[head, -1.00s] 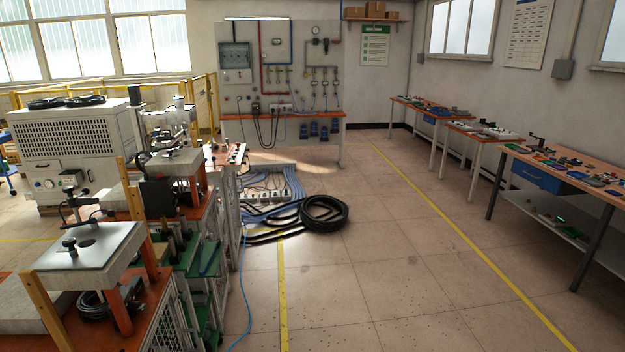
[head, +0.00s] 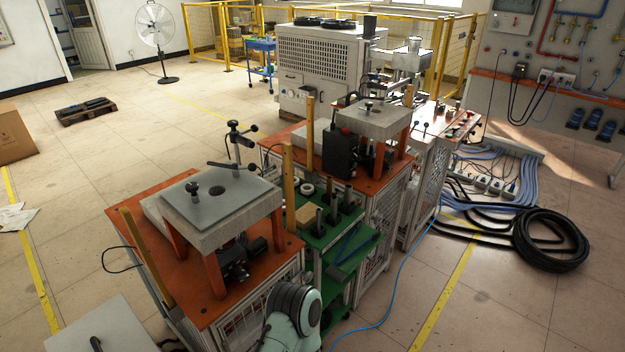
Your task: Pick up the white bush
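A green shelf (head: 345,262) stands between two orange-topped machine stations. Small pale rings (head: 307,190) lie at its back left and may include the white bush; they are too small to tell apart clearly. Dark upright cylinders (head: 333,212) stand in a row beside them, and a tan block (head: 308,214) lies in front. A white and dark-grey rounded link of my arm shows at the bottom centre, in front of the near station. Neither of my grippers is in view.
The near station (head: 180,262) has a grey plate (head: 220,200) on orange legs and yellow posts. A second station (head: 375,122) stands behind. A blue hose (head: 398,270) and coiled black cables (head: 550,240) lie on the floor at right.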

